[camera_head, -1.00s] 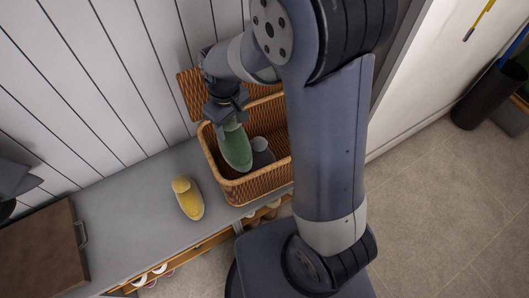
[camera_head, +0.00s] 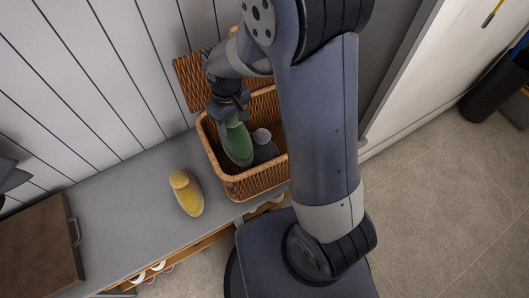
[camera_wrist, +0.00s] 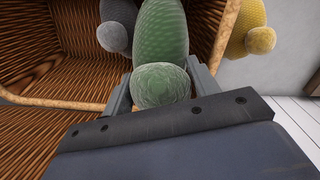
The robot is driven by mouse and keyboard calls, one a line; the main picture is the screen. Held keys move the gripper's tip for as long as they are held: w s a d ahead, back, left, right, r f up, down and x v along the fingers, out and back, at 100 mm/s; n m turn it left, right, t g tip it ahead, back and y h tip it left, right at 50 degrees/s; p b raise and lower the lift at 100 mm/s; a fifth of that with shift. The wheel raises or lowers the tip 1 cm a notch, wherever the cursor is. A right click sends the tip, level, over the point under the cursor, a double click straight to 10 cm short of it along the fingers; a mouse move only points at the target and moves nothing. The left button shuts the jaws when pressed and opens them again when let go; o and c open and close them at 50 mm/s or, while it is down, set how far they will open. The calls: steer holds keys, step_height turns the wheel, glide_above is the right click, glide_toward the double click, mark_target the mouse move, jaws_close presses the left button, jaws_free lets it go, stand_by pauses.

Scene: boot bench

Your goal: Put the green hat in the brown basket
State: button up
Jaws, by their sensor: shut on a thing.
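The green hat (camera_head: 238,143) is a long knitted hat with a round bobble. My gripper (camera_head: 233,112) is shut on it by the bobble end. In the wrist view the bobble of the green hat (camera_wrist: 160,84) sits between the two fingers of my gripper (camera_wrist: 160,88). The brown basket (camera_head: 244,187) is woven, with its lid (camera_head: 190,84) raised at the back. The hat hangs inside the basket's opening, at its left side. Whether it touches the basket floor I cannot tell. My arm hides the basket's right end.
A grey hat (camera_head: 264,146) lies inside the basket, right of the green one. A yellow hat (camera_head: 187,194) lies on the grey bench (camera_head: 140,208), left of the basket. A brown box (camera_head: 38,250) with a handle stands at the bench's left end.

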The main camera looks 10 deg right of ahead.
step_height(320, 180, down, 10)
steer(key=shift+r+b, duration=0.15)
steer(key=shift+b, duration=0.4)
steer(key=shift+f+b, duration=0.55)
steer(key=shift+f, duration=0.05)
steer(key=o, duration=1.3)
